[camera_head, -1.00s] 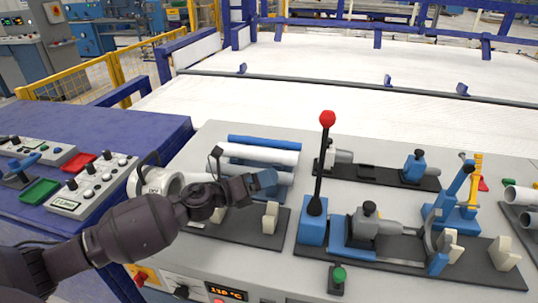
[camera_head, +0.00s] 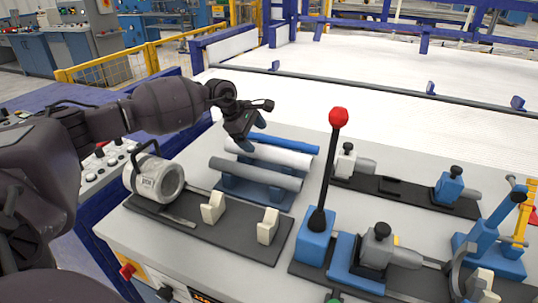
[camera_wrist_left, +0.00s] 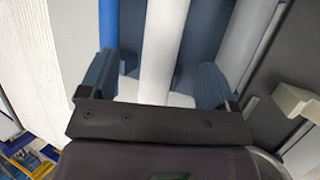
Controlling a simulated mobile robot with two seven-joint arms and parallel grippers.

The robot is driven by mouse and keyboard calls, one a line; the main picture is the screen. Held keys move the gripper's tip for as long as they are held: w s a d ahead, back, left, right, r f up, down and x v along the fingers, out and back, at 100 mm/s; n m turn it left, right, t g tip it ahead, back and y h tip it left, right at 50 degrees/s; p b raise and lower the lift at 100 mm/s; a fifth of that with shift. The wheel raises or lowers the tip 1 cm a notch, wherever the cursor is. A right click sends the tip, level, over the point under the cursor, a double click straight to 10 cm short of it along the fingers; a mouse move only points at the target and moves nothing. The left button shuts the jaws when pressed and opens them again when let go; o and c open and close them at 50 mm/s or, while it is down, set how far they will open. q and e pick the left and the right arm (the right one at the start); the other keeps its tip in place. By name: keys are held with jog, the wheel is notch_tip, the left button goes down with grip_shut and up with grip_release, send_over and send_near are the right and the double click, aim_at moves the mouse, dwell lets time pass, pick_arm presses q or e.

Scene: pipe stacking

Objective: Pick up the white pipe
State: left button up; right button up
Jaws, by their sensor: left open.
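The white pipe (camera_head: 286,158) lies in a blue rack (camera_head: 262,196) between a blue pipe (camera_head: 288,144) behind and a grey pipe (camera_head: 255,173) in front. My left gripper (camera_head: 253,134) is open and empty, pointing down over the left part of the white pipe. In the left wrist view, the white pipe (camera_wrist_left: 165,45) runs between the two spread fingers (camera_wrist_left: 156,86), with the blue pipe (camera_wrist_left: 108,25) to the left and the grey pipe (camera_wrist_left: 250,40) to the right. I cannot tell the exact height gap. My right gripper is not in view.
A tall black lever with a red knob (camera_head: 338,118) stands right of the rack. A white cylindrical device (camera_head: 155,181) and cream holders (camera_head: 268,226) sit in front and left. Blue-grey clamps (camera_head: 448,184) fill the right side. The white surface behind the rack is clear.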

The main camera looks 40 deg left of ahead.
aim_at(262, 148)
pick_arm(q)
jog(key=x, duration=0.2)
jog(key=shift+w+d+f, duration=0.1)
jog(key=shift+w+f, duration=0.05)
jog(key=shift+f, duration=0.2)
jog(key=shift+w+d+f, duration=0.15)
jog(key=shift+w+f, duration=0.05)
jog(key=shift+f, duration=0.45)
jog(key=b+x, duration=0.1)
jog(key=x, duration=0.2)
jog(key=shift+f, duration=0.4)
jog(key=shift+w+f, duration=0.15)
jog(key=shift+f, duration=0.1)
jog(key=shift+r, duration=0.1)
jog(key=shift+c, duration=0.3)
jog(key=c, duration=1)
